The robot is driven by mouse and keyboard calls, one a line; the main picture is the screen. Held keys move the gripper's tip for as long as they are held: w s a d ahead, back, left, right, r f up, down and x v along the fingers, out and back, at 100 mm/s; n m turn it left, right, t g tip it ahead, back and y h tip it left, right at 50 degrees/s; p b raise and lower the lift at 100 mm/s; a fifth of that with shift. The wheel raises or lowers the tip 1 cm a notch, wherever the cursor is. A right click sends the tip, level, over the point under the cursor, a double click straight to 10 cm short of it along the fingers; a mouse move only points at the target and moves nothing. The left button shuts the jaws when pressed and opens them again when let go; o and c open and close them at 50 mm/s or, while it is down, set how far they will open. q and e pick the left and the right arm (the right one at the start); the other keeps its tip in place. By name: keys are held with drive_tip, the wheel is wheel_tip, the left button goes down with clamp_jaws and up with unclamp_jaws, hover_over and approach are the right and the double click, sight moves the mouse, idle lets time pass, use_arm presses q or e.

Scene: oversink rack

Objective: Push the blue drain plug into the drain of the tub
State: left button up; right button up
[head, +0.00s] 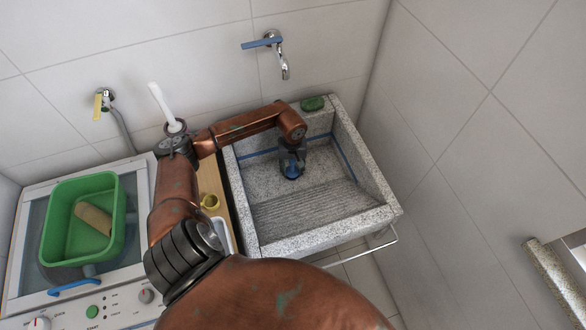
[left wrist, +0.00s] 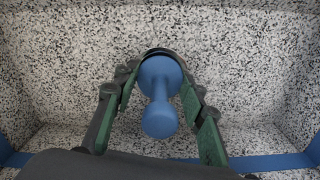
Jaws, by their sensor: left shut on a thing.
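The blue drain plug (left wrist: 159,115) shows in the left wrist view between the two fingers of my left gripper (left wrist: 157,90). The gripper is shut on it. The plug's wide disc lies toward the top of that view and its rounded knob is nearer the camera. In the head view my left gripper (head: 291,166) reaches down into the granite tub (head: 273,241), near its back, and the plug (head: 291,172) shows as a blue spot at the fingertips. A dark curved edge shows beside the disc; I cannot tell whether it is the drain. My right gripper is not in view.
The tub has raised walls and a ribbed slope (head: 310,207) at its front. A green sponge (head: 312,103) lies on the back rim. A tap (head: 273,45) hangs on the wall above. A green basin (head: 84,222) stands on the washing machine at left.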

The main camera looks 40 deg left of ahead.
use_arm(q)
drive_tip(key=o, duration=1.3)
drive_tip(key=shift+f, duration=0.1)
drive_tip(key=shift+c, duration=0.2)
wheel_tip(320, 180, up, 8)
drive_tip(key=shift+f, duration=0.2)
drive_tip(key=shift+f, duration=0.1)
wheel_tip(320, 180, down, 7)
drive_tip(key=shift+f, duration=0.15)
drive_tip(key=shift+r+p, duration=0.6)
drive_tip(key=shift+r, duration=0.15)
drive_tip(key=shift+f, duration=0.15)
